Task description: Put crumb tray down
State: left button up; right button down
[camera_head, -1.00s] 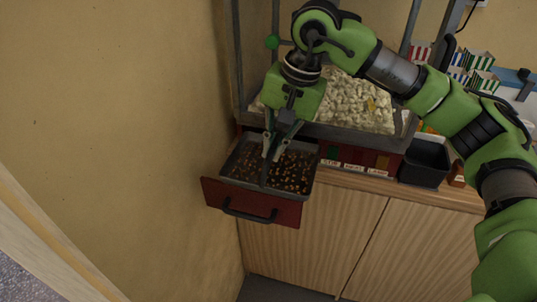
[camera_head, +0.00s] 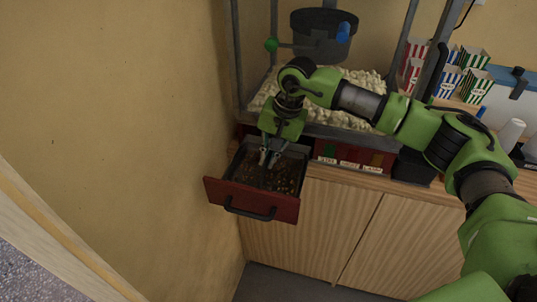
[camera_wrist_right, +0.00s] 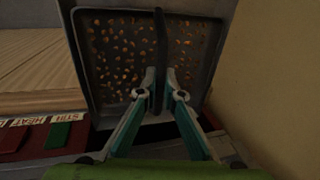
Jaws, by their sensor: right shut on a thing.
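The crumb tray (camera_head: 262,183) is a dark, shallow rectangular tray with brown kernels or crumbs scattered over its floor. It sits low inside the pulled-out drawer (camera_head: 250,199), which has a red front and a black handle. In the right wrist view the tray (camera_wrist_right: 205,72) has a thin dark bar (camera_wrist_right: 160,45) across its middle. My right gripper (camera_head: 268,158) points down into the drawer. In the wrist view its fingertips (camera_wrist_right: 158,92) are shut on the bar. Whether the tray touches the drawer floor is hidden. My left gripper is out of view.
The popcorn machine with a heap of popcorn (camera_head: 347,92) and a hanging kettle (camera_head: 322,38) stands just behind the drawer. A yellow wall (camera_head: 130,130) is close on the left. A dark bin (camera_head: 412,167) and striped boxes (camera_head: 476,85) are to the right.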

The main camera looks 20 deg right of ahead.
jog(key=shift+f, duration=0.15)
jog(key=c, duration=2.2)
grip_release()
jog(key=shift+r, duration=0.45)
jog(key=b+v, duration=0.3)
jog(key=v, duration=0.8)
jog(key=shift+r+b, duration=0.2)
jog(key=shift+b, duration=0.15)
